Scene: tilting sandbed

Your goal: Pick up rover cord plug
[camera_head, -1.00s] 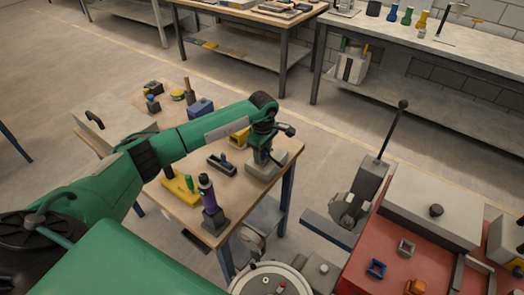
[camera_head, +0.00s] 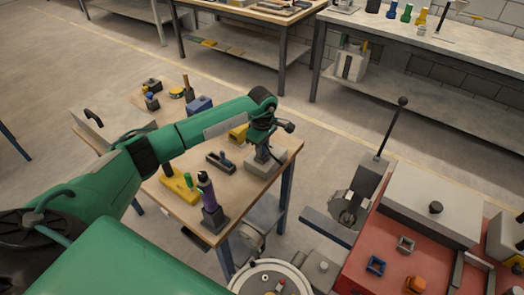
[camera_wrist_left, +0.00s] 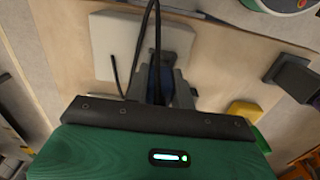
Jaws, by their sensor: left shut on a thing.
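My left gripper (camera_head: 262,149) reaches down over a pale grey block (camera_head: 257,166) at the right end of the wooden table (camera_head: 233,183). In the left wrist view its fingers (camera_wrist_left: 163,84) are shut on a small dark and blue piece, which looks like the rover cord plug (camera_wrist_left: 168,90). A black cord (camera_wrist_left: 139,40) runs up from between the fingers past the pale block. The fingers hide most of the plug. I cannot tell whether the plug touches the block. My right gripper is not in view.
A red bench (camera_head: 390,250) with small blocks lies at the right. Bare floor separates the tables.

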